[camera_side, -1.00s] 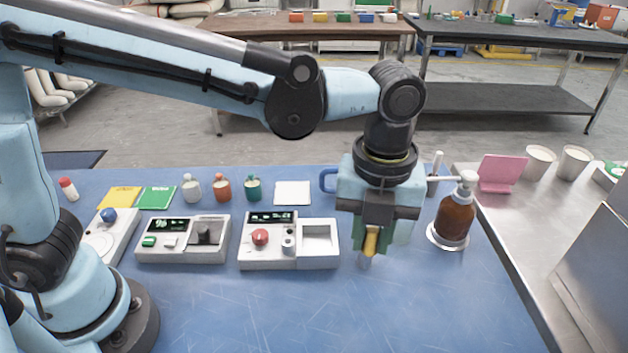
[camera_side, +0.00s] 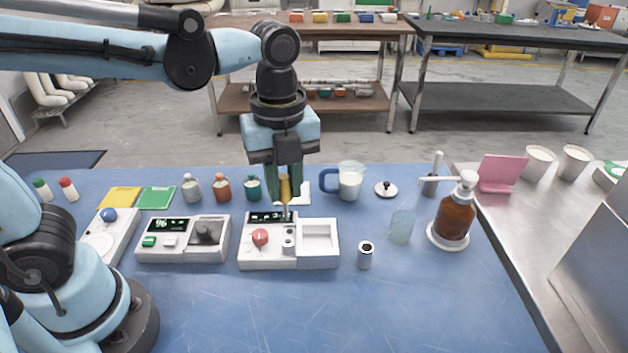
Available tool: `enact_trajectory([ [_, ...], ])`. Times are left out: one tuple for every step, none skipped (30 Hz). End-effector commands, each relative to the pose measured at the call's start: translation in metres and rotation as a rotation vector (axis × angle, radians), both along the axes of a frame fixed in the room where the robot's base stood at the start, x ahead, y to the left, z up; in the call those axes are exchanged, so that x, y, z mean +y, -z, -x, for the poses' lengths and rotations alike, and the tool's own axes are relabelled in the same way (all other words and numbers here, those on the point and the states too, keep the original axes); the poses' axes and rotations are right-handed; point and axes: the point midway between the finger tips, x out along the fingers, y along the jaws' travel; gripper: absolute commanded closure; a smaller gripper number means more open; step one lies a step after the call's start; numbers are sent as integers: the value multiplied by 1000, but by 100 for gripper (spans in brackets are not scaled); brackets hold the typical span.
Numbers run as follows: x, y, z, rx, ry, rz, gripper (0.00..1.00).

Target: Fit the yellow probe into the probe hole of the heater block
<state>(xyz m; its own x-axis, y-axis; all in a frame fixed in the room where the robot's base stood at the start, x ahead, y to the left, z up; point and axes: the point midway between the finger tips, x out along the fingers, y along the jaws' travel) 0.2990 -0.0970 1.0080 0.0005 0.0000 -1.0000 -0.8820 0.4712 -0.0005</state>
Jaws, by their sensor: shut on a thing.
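My gripper (camera_side: 284,196) points down and is shut on the yellow probe (camera_side: 285,187). The probe is upright, with its thin grey tip down over the back part of a white unit (camera_side: 262,258). This unit has a display, a red knob (camera_side: 260,237), a small metal cylinder (camera_side: 289,243) and a square recess; it seems to be the heater block. The tip appears behind and slightly above the metal cylinder. I cannot tell whether it touches anything, and I cannot make out the probe hole for certain.
A metal cup (camera_side: 365,257) with a dark opening stands right of the unit. Another white unit (camera_side: 183,252) is to the left. The front table is clear.

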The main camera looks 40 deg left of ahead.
Motion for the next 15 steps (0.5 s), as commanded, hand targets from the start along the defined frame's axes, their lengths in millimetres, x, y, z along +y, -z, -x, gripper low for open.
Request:
enact_trajectory([
  [2, 1, 0, 0, -7, 0, 100],
  [2, 3, 0, 0, -8, 0, 100],
  [2, 4, 0, 0, -8, 0, 100],
  [2, 6, 0, 0, -8, 0, 100],
  [2, 8, 0, 0, -7, 0, 100],
  [2, 11, 0, 0, -7, 0, 100],
  [2, 13, 0, 0, -6, 0, 100],
  [2, 16, 0, 0, -6, 0, 100],
  [2, 20, 0, 0, -6, 0, 100],
  [2, 22, 0, 0, -5, 0, 100],
  [2, 25, 0, 0, -5, 0, 100],
  [1, 29, 0, 0, -5, 0, 100],
  [2, 31, 0, 0, -5, 0, 100],
  [1, 34, 0, 0, -5, 0, 100],
  [1, 37, 0, 0, -5, 0, 100],
])
